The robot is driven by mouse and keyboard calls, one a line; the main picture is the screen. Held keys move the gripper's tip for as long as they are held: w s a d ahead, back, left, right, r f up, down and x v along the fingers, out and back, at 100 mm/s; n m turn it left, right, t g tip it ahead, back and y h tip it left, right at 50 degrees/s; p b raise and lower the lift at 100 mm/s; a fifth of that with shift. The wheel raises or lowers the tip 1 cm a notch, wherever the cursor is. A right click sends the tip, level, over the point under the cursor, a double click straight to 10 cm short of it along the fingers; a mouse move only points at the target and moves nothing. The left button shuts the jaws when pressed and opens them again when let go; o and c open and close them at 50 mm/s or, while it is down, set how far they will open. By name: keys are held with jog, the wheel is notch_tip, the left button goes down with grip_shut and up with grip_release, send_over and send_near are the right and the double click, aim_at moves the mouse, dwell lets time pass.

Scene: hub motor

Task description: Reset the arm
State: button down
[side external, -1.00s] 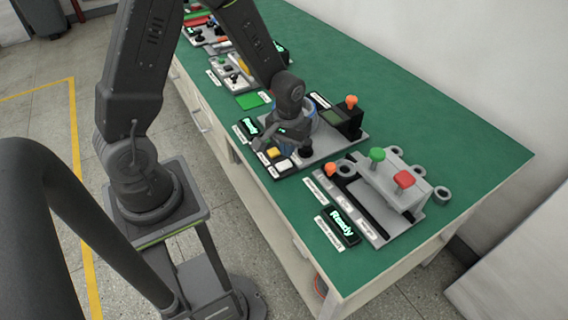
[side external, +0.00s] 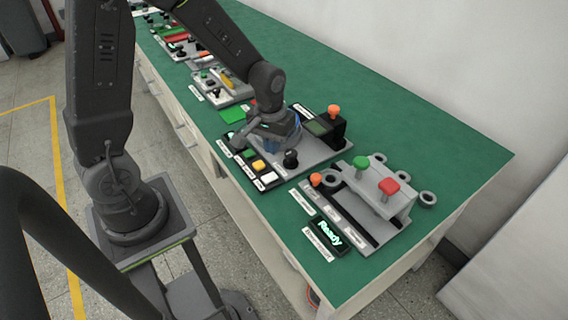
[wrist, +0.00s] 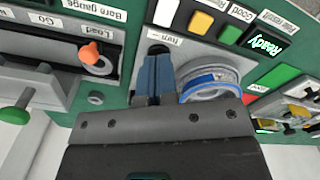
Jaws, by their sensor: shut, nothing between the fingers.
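My gripper shows in the wrist view (wrist: 158,62) with its blue fingers closed together and nothing between them. In that view its tips appear close to a black knob (wrist: 157,47) beside a "Turn" label; I cannot tell the height between them. A round hub part with a blue rim (wrist: 212,82) lies just right of the fingers. In the side view my gripper (side external: 270,133) hangs over the middle station, behind its yellow button (side external: 258,166) and black knob (side external: 291,158), and hides part of the hub.
A grey fixture with green (side external: 361,162) and red (side external: 389,186) knobs stands at the near right, with a lit "Ready" display (side external: 328,233). A black box with an orange knob (side external: 334,111) stands behind the middle station. The green bench top (side external: 420,125) is clear at the back.

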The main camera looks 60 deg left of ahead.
jog(key=s+d+r+m+t, duration=0.2)
jog(key=s+r, duration=0.4)
jog(key=r, duration=0.3)
jog(key=s+d+r+m+t, duration=0.3)
jog(key=s+r, duration=0.4)
jog(key=r, duration=0.2)
jog(key=shift+d+r+m, duration=0.25)
jog(key=shift+r+m, duration=0.05)
jog(key=shift+r, duration=0.1)
jog(key=shift+w, duration=0.15)
jog(key=w+a+f+m+g, duration=0.2)
jog(key=w+f+m, duration=0.4)
jog(key=m, duration=0.3)
jog(key=w+a+f+m+g, duration=0.3)
jog(key=w+a+f+m, duration=0.1)
jog(key=w+f+m, duration=0.3)
jog(key=shift+w+f+m, duration=0.15)
jog(key=shift+f+m, duration=0.15)
jog(key=shift+m, duration=0.7)
